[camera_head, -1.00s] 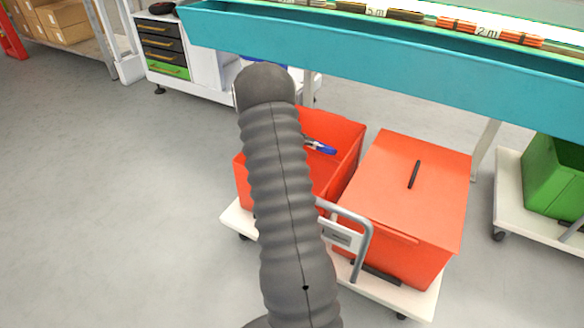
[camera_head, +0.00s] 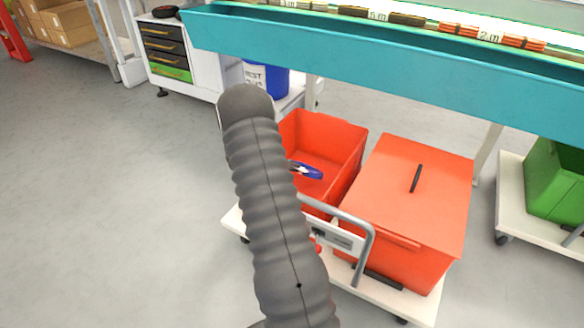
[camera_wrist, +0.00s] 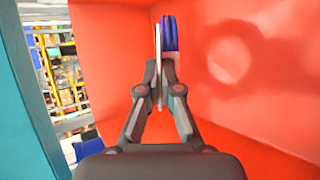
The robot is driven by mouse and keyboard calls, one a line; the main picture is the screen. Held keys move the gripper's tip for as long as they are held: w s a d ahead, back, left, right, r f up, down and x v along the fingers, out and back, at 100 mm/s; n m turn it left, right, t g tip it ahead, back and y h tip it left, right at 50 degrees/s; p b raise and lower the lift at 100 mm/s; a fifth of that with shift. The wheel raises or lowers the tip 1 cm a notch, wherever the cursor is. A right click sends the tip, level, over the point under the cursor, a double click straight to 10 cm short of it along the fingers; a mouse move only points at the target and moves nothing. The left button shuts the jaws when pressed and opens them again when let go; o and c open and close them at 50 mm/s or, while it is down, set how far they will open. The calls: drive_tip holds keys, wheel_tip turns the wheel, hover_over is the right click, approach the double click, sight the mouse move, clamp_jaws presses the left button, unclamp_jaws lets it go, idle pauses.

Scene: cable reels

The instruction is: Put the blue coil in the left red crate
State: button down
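The blue coil (camera_head: 309,171) is inside the open left red crate (camera_head: 345,135), seen against its inner walls. My gripper (camera_head: 295,168) reaches into the crate, mostly hidden behind my grey arm. In the wrist view, my gripper (camera_wrist: 162,62) has its fingers close together, shut on the blue coil (camera_wrist: 169,34), which sticks out past the tips. Red crate walls (camera_wrist: 235,75) surround it on the right and behind. I cannot tell whether the coil touches the crate floor.
A covered red crate (camera_head: 430,190) with a black handle stands to the right on the same white trolley (camera_head: 405,305), which has a grey handle (camera_head: 365,235). A teal-fronted bench (camera_head: 390,65) runs above and behind. A green crate (camera_head: 560,175) is at right.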

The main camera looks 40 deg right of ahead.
drive_tip(key=shift+f+b, duration=0.55)
drive_tip(key=shift+b, duration=0.35)
drive_tip(key=c, duration=1.3)
unclamp_jaws()
